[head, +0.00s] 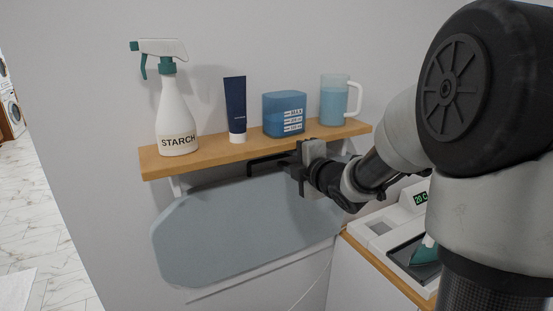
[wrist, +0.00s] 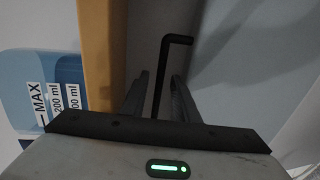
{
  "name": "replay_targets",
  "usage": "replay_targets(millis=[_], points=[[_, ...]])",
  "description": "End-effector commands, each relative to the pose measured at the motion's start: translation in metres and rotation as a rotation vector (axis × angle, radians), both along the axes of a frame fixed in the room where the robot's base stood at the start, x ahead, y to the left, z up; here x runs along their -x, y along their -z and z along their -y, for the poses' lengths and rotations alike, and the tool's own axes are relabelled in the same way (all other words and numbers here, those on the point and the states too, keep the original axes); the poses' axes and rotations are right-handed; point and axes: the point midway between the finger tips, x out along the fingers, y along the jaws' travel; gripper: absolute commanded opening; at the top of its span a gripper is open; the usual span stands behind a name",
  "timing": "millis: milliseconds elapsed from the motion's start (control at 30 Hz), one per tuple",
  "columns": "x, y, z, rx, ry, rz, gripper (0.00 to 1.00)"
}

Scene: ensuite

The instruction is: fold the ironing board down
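The grey-blue ironing board (head: 240,232) stands roughly upright against the wall beneath the wooden shelf. It shows as a grey surface on the right in the wrist view (wrist: 250,60). A black bar handle (head: 265,162) is at its top edge, just under the shelf. My gripper (head: 297,168) is at the right end of this handle. In the wrist view, the handle (wrist: 160,80) runs between the two spread fingers of my gripper (wrist: 160,76), with gaps on both sides. My wrist hides part of the board's upper right.
The wooden shelf (head: 250,148) is close above my gripper. It holds a starch spray bottle (head: 177,118), a dark blue tube (head: 236,105), a blue container (head: 284,115) and a measuring jug (head: 334,105). A counter with an iron (head: 425,250) is at lower right.

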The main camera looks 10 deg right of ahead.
Motion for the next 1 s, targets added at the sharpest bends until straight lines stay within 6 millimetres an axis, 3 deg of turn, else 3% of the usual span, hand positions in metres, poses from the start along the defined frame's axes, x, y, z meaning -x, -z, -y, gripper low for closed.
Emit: replay_targets(millis=[133, 433, 600, 1000], points=[[-0.0098, 0.002, -0.0029, -0.001, 0.001, 0.0, 0.28], [-0.0116, 0.0016, -0.0036, 0.0, 0.001, 0.001, 0.28], [-0.0114, 0.0017, -0.0035, 0.0, 0.001, 0.0, 0.0], [-0.012, 0.0047, -0.0022, -0.003, 0.001, 0.009, 0.0]])
